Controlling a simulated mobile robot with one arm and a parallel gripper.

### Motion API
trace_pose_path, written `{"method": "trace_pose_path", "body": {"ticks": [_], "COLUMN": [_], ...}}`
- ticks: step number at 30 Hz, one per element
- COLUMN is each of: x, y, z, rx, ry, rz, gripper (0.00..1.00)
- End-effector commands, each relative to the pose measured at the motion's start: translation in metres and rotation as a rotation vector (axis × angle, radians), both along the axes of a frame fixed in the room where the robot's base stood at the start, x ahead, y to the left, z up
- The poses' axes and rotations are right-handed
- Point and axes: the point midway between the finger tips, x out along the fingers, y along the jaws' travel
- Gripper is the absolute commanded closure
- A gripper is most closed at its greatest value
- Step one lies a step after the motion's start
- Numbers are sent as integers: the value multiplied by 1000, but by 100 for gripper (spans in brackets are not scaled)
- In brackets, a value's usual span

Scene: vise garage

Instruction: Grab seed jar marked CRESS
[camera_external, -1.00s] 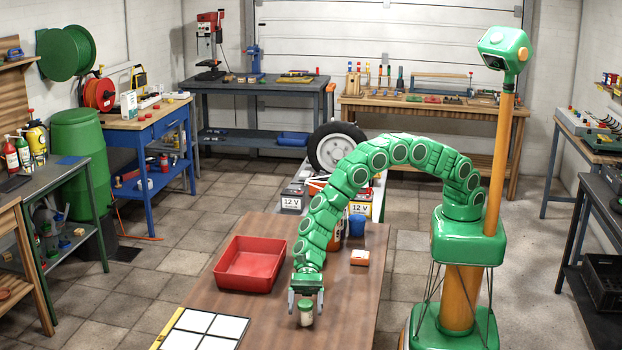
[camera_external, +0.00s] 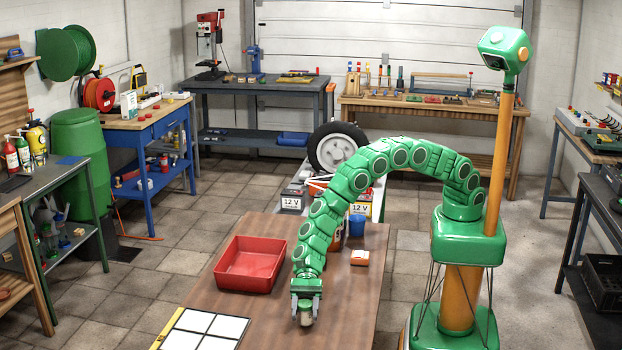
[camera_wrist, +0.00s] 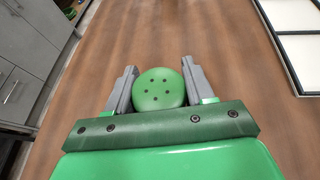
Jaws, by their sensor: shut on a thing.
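The seed jar (camera_external: 306,320) stands on the brown table, in front of the red tray and to its right. In the wrist view its round green lid (camera_wrist: 159,89) with several small dark holes shows from above. My gripper (camera_external: 306,311) is lowered over the jar, and its two grey fingers (camera_wrist: 159,84) are shut on the jar's sides. No label shows, so I cannot read whether it says CRESS.
A red tray (camera_external: 250,279) lies left of my gripper on the brown table (camera_external: 345,295). A white four-panel board (camera_external: 205,329) lies at the front left.

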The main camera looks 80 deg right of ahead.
Motion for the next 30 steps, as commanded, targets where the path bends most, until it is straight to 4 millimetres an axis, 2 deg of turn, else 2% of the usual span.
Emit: {"method": "trace_pose_path", "body": {"ticks": [5,11,30], "x": [0,0,-36], "y": [0,0,-49], "z": [6,31,98], "rx": [0,2,2], "ry": [-1,-2,0], "rz": [0,1,-3], "gripper": [78,78,78]}}
